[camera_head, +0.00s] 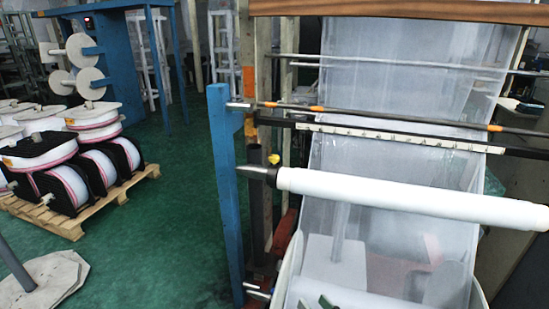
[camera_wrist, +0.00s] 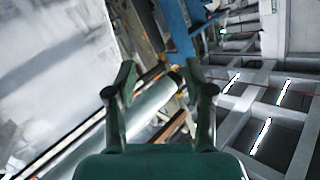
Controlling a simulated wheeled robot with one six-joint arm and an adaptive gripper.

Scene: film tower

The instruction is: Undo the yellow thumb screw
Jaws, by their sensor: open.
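The yellow thumb screw (camera_head: 273,158) shows small in the head view. It sits at the left end of the white roller (camera_head: 400,197), just above the dark end piece and beside the blue post (camera_head: 227,190). In the wrist view my gripper (camera_wrist: 160,78) is open, with two green fingers apart and nothing between them. A roller (camera_wrist: 150,108) shows behind the fingers, apart from them as far as I can tell. Two green tips at the bottom edge of the head view look like my fingers, below the roller. I cannot make out the screw in the wrist view.
A clear film sheet (camera_head: 400,95) hangs behind the roller. A dark bar (camera_head: 400,121) with orange marks crosses above it. A pallet (camera_head: 75,222) with several spools stands at left. The green floor (camera_head: 170,220) between is open.

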